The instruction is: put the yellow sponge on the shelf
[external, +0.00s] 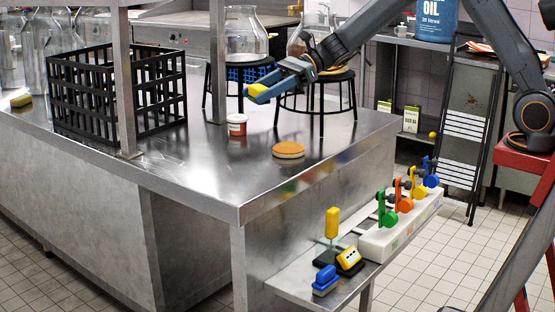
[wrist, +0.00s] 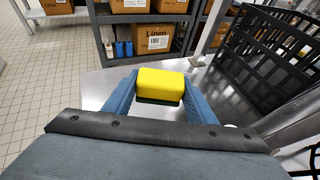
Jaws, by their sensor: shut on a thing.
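My gripper (external: 268,90) is shut on a yellow sponge (external: 257,90) with a dark green underside and holds it in the air above the steel counter. In the wrist view the sponge (wrist: 160,84) sits between the two blue fingers (wrist: 158,98). A second yellow-and-green sponge (external: 21,101) lies at the counter's far left. A low steel shelf (external: 300,287) juts from the counter's front right side. Shelving with boxes (wrist: 90,19) stands beyond the counter in the wrist view. I cannot tell which one the task means.
A black crate (external: 120,92), a small red-and-white tub (external: 237,125) and a round orange-topped pad (external: 288,150) stand on the counter (external: 200,165). Black stools (external: 322,112) bear glass jars. The low shelf holds a blue brush (external: 325,280), a yellow-black block (external: 349,260) and coloured clips (external: 404,195).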

